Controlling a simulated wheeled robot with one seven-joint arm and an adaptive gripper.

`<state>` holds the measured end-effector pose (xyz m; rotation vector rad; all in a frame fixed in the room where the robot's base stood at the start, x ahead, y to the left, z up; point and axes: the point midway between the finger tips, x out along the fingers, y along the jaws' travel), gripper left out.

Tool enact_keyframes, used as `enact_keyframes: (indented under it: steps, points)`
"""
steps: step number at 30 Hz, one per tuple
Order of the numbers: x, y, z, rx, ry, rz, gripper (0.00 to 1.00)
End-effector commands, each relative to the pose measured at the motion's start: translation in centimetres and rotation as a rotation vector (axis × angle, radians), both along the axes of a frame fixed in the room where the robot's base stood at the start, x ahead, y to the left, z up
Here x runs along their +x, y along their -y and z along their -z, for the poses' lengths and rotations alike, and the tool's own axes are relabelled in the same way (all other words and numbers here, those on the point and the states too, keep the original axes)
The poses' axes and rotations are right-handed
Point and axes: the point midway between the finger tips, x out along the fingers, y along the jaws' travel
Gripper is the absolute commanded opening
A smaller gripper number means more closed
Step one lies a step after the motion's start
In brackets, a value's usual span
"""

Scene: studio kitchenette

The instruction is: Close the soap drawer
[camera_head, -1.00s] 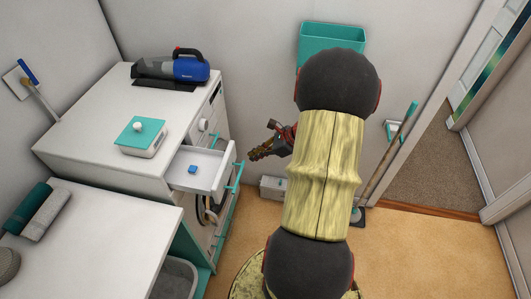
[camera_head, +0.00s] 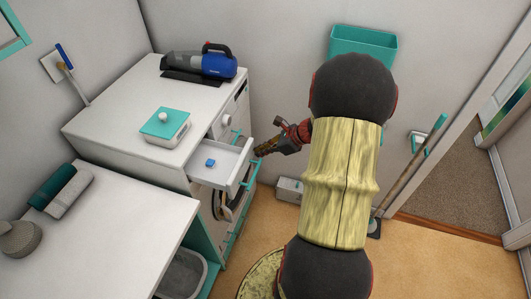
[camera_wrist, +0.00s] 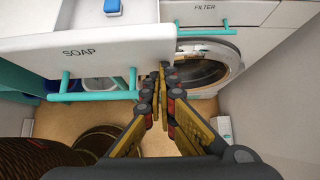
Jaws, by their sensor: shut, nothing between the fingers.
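The soap drawer (camera_head: 219,162) is pulled out from the white washing machine, with a small blue block inside it. In the wrist view its white front (camera_wrist: 95,50) carries the word SOAP and a teal bar handle (camera_wrist: 95,95) below. My gripper (camera_head: 262,151) is shut and empty, in front of the drawer front near its far end. In the wrist view the fingertips (camera_wrist: 165,70) are beside the right end of the drawer front and its handle. I cannot tell whether they touch it.
A panel marked FILTER (camera_wrist: 205,10) and the round washer door (camera_wrist: 205,65) lie right of the drawer. A blue handheld vacuum (camera_head: 205,65) and a teal-lidded box (camera_head: 166,126) stand on top. A grey box (camera_head: 289,189) is on the floor by the wall.

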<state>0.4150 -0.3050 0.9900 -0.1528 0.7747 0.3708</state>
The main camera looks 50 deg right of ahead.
Motion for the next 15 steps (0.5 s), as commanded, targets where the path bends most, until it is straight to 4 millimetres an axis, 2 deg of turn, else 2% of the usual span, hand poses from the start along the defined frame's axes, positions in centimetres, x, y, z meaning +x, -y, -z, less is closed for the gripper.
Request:
enact_keyframes:
  steps: [15]
  points:
    - [10.5,-4.5,0.0,-0.001,0.000,-0.006,0.00]
